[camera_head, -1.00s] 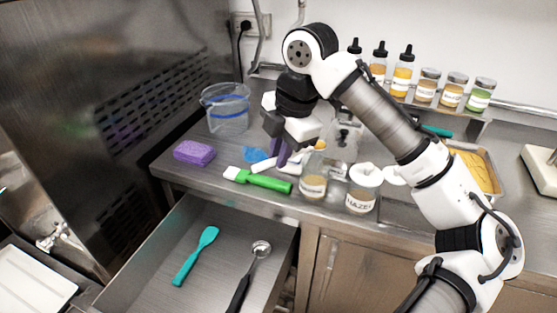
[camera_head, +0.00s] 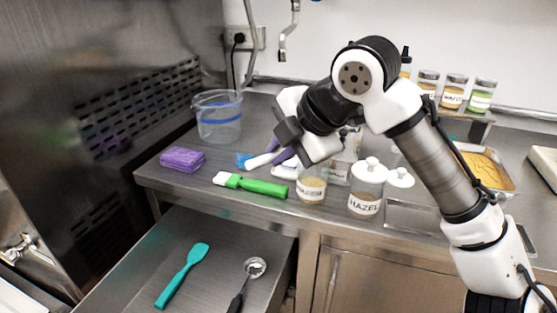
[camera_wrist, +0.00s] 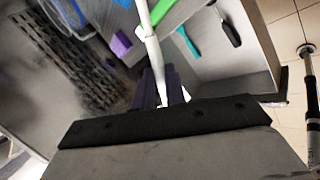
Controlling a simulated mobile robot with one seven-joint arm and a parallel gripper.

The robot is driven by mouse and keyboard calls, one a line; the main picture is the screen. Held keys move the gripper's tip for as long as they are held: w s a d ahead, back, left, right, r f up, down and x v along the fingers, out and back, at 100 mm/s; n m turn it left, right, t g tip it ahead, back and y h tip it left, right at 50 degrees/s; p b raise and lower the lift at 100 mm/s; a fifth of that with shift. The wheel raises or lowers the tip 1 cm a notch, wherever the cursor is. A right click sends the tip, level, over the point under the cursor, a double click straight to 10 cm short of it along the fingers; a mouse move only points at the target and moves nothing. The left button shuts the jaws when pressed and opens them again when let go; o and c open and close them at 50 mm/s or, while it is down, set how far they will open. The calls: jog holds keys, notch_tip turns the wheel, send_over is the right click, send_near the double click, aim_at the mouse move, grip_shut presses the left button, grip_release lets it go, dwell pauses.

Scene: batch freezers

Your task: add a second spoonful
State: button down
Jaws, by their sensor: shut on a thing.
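My gripper (camera_head: 285,152) has purple fingers and is shut on a white-handled utensil (camera_head: 262,160), held tilted above the counter. The handle also shows in the wrist view (camera_wrist: 152,50), running up from between the fingers. The utensil's working end is not clear, so I cannot tell whether it is a spoon or carries anything. A labelled glass jar with tan contents (camera_head: 312,187) stands at the counter front. A jar labelled HAZEL (camera_head: 365,192) stands to its right, with a white knobbed lid. The arm hides part of the counter behind the jars.
A green-handled brush (camera_head: 255,185), purple sponge (camera_head: 183,159) and clear tub (camera_head: 218,118) are on the counter's left. The open drawer (camera_head: 130,265) holds a teal spatula (camera_head: 183,275) and a metal scoop (camera_head: 252,270). A tray of yellow contents (camera_head: 485,168) is at right.

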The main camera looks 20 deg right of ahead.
jog(key=f+t+y+b, duration=0.1)
jog(key=t+b, duration=0.1)
jog(key=b, duration=0.2)
jog(key=s+t+y+b, duration=0.1)
jog(key=t+b, duration=0.1)
jog(key=b, duration=0.2)
jog(key=f+t+y+b, duration=0.1)
jog(key=t+b, duration=0.2)
jog(key=b, duration=0.2)
jog(key=shift+s+d+f+n, duration=0.25)
jog(key=shift+d+f+n, duration=0.05)
jog(key=shift+r+y, duration=0.1)
jog(key=shift+y, duration=0.2)
